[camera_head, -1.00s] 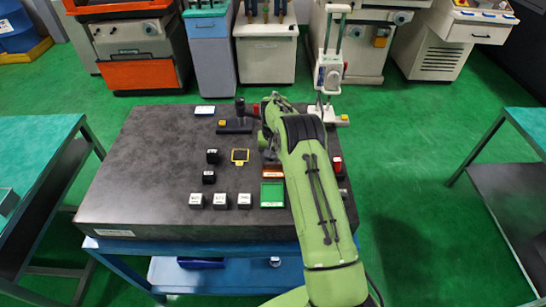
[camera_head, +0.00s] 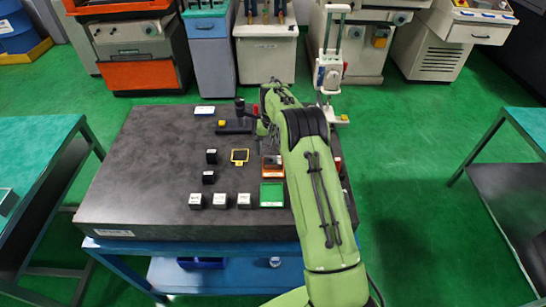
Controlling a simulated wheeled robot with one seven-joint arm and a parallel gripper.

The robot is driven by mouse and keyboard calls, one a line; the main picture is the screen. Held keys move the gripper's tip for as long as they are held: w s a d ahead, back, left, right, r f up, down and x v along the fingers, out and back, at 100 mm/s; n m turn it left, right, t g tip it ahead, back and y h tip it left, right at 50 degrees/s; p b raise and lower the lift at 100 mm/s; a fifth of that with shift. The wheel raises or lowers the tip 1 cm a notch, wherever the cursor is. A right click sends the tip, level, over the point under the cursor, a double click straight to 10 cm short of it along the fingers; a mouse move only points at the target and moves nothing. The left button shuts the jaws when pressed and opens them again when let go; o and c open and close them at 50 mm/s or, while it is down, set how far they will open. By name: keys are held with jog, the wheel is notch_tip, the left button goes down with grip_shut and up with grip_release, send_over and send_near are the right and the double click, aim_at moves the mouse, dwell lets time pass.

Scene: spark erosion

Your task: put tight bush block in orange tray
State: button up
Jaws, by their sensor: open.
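The orange tray (camera_head: 272,174) lies on the dark stone table (camera_head: 140,165), just behind a green tray (camera_head: 272,195). A small dark and pale shape shows inside the orange tray; it may be a block, but its label is too small to read. My gripper (camera_head: 269,148) is open, just behind and above the orange tray, partly hidden by my green arm. I cannot tell which is the tight bush block.
A red item (camera_head: 338,163) shows right of my arm. The table's left side is clear.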

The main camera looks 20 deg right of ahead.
notch_tip(320, 180, up, 15)
jog(key=s+a, duration=0.2)
jog(key=s, duration=0.1)
jog(key=s+a+r+n+t, duration=0.2)
jog(key=s+a+r+t, duration=0.15)
jog(key=s+r, duration=0.6)
jog(key=s+a+f+n+t, duration=0.1)
jog(key=s+a, duration=0.1)
jog(key=s, duration=1)
jog(key=s+a+f+n+t, duration=0.1)
jog(key=s+a, duration=0.2)
jog(key=s, duration=0.9)
jog(key=shift+a+n, duration=0.3)
jog(key=shift+a, duration=0.05)
jog(key=shift+s+f+b, duration=0.1)
jog(key=shift+f+b, duration=0.75)
jog(key=shift+f, duration=0.15)
